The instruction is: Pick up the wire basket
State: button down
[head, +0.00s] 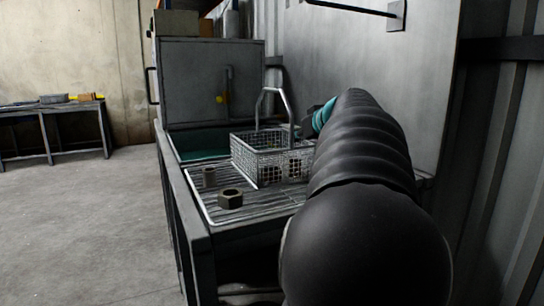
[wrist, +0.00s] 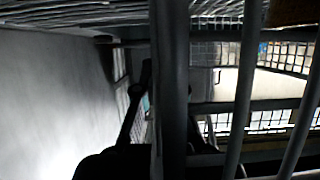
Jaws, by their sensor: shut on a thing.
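The wire basket (head: 258,160) is a silver mesh box with a tall arched handle (head: 270,92). It stands upright on or just over the ribbed drainboard (head: 222,213); I cannot tell if there is a gap under it. My gripper (head: 308,128) is at the basket's right side, near the handle's right leg, shut on the basket. My black arm hides most of the gripper and the basket's right end. In the wrist view, metal bars and mesh of the basket (wrist: 170,90) fill the near view, with dark gripper parts low down; the exact contact is unclear.
A grey cabinet (head: 195,85) rises behind the teal basin (head: 203,145). A metal wall is close on the right. The floor at left is open.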

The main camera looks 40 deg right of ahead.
jog(key=shift+r, duration=0.1)
notch_tip(320, 180, up, 10)
jog(key=shift+p, duration=0.85)
